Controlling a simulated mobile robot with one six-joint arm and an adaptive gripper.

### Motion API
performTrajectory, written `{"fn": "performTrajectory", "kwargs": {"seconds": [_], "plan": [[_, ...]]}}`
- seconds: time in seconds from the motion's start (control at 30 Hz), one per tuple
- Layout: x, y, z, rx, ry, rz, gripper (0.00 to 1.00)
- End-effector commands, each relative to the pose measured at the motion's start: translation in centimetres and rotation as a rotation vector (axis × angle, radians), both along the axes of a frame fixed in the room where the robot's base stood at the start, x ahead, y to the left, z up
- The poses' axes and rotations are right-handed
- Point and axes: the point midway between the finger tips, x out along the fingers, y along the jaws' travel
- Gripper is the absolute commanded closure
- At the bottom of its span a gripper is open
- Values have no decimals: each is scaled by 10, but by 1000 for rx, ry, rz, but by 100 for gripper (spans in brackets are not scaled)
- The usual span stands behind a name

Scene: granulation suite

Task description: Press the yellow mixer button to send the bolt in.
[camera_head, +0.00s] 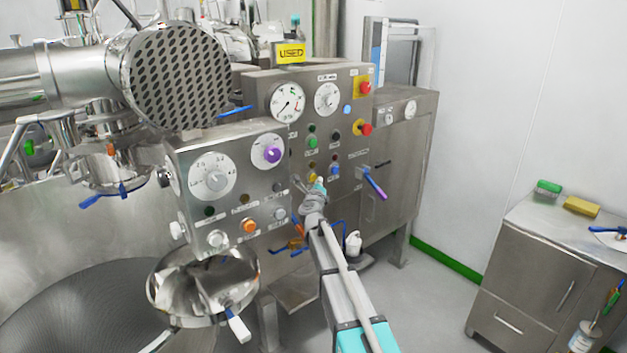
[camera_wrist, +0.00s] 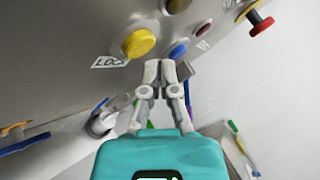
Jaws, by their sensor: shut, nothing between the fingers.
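The yellow button (camera_wrist: 138,43) is a round knob on the grey metal panel in the wrist view, beside a label whose visible letters read "LOCK". My gripper (camera_wrist: 167,70) is shut and empty. Its fingertips lie just below and right of the yellow button in that picture; I cannot tell how far they are from the panel. In the head view my gripper (camera_head: 319,184) is in front of the lower part of the control panel (camera_head: 352,140), near the yellow button there, which is small and partly hidden. No bolt can be made out.
A blue button (camera_wrist: 178,50) sits right of the fingertips, and a red knob (camera_wrist: 260,25) stands out further right. A nearer control box (camera_head: 228,165) with dials is left of my arm. A purple-handled lever (camera_head: 374,184) juts out on the right. Floor is free before the cabinet (camera_head: 540,245).

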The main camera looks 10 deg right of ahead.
Motion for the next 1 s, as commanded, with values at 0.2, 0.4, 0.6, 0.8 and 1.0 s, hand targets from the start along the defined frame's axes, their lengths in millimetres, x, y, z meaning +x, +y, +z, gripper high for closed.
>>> {"fn": "performTrajectory", "kwargs": {"seconds": [0.2, 0.4, 0.6, 0.8, 1.0], "plan": [[0, 0, 0, 0, 0, 0, 100], [4, 1, 0, 0, 0, 0, 100], [8, 3, 0, 0, 0, -1, 100], [8, 3, 0, 0, 0, -1, 100], [8, 3, 0, 0, 0, -1, 100]]}}
